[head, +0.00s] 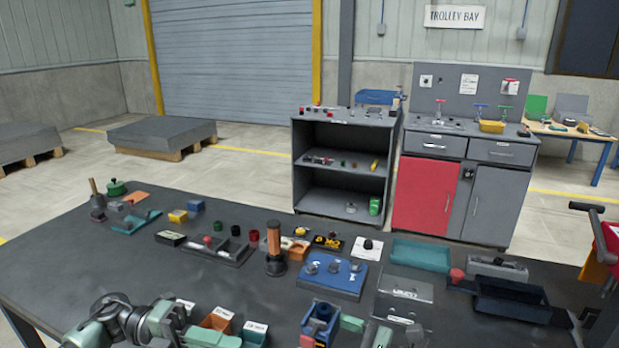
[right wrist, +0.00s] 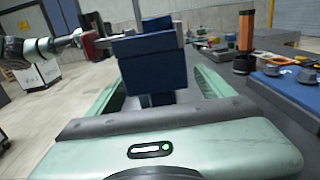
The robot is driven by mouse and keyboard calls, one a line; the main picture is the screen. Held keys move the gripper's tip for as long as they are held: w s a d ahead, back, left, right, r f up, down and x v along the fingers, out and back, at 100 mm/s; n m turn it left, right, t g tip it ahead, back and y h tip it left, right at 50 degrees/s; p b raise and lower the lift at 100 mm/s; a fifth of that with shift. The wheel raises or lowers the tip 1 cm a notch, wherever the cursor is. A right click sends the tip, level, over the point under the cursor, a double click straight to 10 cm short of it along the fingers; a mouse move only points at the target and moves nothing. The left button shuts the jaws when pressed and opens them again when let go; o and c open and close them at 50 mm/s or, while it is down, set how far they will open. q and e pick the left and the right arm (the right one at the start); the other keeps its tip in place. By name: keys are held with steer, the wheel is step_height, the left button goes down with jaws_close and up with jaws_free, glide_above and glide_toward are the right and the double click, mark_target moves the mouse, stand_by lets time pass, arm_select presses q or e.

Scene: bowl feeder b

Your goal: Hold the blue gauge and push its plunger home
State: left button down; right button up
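The blue gauge (right wrist: 152,62) is a blocky blue piece between the green fingers of my right gripper (right wrist: 160,80) in the right wrist view. The fingers appear closed on its sides. In the head view the gauge (head: 321,318) is at the bottom centre, with a green finger beside it. A grey rod and a red end (right wrist: 92,47), which look like its plunger, stick out to the left in the wrist view. In the head view the red end (head: 307,341) is at the bottom edge. My left gripper (head: 175,326) is left of the gauge and apart from it; its fingertips are unclear.
Orange (head: 218,319) and green (head: 254,331) labelled bins stand between my left gripper and the gauge. A blue fixture (head: 333,283) and an orange-handled tool (head: 274,245) stand behind the gauge. A dark tray (head: 511,303) is at right.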

steer(key=shift+d, duration=0.1)
steer(key=b+v, duration=0.3)
steer(key=v, duration=1.6)
steer(key=shift+d+b, duration=0.35)
steer(key=shift+s, duration=0.15)
